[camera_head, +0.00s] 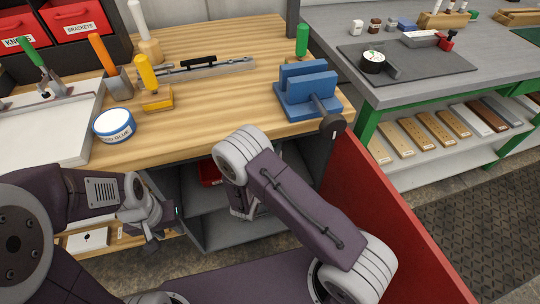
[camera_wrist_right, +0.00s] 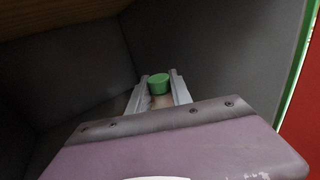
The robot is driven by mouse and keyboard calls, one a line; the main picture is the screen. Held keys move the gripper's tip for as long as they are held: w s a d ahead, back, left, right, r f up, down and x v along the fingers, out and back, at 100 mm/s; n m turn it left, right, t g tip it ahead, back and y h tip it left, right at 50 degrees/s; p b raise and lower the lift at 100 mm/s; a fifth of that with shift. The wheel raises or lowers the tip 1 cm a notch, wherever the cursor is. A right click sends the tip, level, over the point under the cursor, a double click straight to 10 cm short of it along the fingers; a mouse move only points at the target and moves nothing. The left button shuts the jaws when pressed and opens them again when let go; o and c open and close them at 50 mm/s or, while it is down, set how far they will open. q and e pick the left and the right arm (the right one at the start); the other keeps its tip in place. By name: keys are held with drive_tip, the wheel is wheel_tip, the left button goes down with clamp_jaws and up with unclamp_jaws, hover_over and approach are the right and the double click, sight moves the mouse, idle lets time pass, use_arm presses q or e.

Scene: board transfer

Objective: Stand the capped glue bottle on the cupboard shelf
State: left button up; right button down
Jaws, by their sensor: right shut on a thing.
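The glue bottle shows in the right wrist view as a green cap (camera_wrist_right: 159,83) over a small pale part of its body; the rest is hidden behind my gripper. My right gripper (camera_wrist_right: 158,92) is shut on it, one finger on each side, with the cap facing the camera. Grey cupboard walls (camera_wrist_right: 200,45) surround it. In the head view the cupboard (camera_head: 205,225) is under the workbench, and my right arm hides the right gripper and bottle. My left gripper (camera_head: 152,216) is low at the left, apart from the bottle; its opening is unclear.
A red panel (camera_head: 375,205) stands right of the cupboard. A red object (camera_head: 208,173) is partly visible inside. A grey table (camera_head: 425,70) stands to the right.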

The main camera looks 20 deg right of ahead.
drive_tip(key=shift+w+a+f, duration=0.25)
drive_tip(key=shift+w+f, duration=0.05)
drive_tip(key=shift+w, duration=0.2)
drive_tip(key=shift+w+a+f, duration=0.25)
drive_tip(key=shift+w+f, duration=0.05)
drive_tip(key=shift+w, duration=0.15)
wheel_tip(320, 180, down, 4)
drive_tip(key=shift+f+b, duration=0.1)
drive_tip(key=shift+b, duration=1)
drive_tip(key=c, duration=1.6)
unclamp_jaws()
drive_tip(key=shift+f, duration=0.1)
drive_tip(key=o, duration=0.5)
drive_tip(key=shift+c, duration=0.2)
